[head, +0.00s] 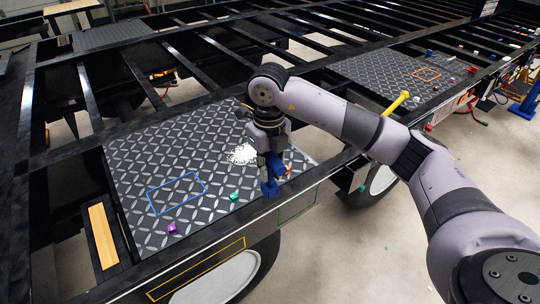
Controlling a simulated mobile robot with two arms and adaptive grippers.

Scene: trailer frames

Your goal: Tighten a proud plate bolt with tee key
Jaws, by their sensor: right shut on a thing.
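The near diamond-tread plate (130,165) lies on the black trailer frame, left of centre. My right gripper (268,158) points down over the plate's right edge. It is shut on a blue tool (270,182), which looks like the tee key and reaches down near the plate's edge and the frame rail. Its lower end and any bolt under it cannot be made out. A small purple piece (172,229) and a small teal piece (234,196) sit near the plate's front edge; whether they are bolts I cannot tell. My left gripper is out of view.
A blue rectangle outline (177,194) and a white patch (243,154) mark the plate. A wooden strip (102,236) lies at its left. A yellow-headed tool (397,102) rests on the frame. Another tread plate (385,78) with small items lies further back. Open gaps separate the beams.

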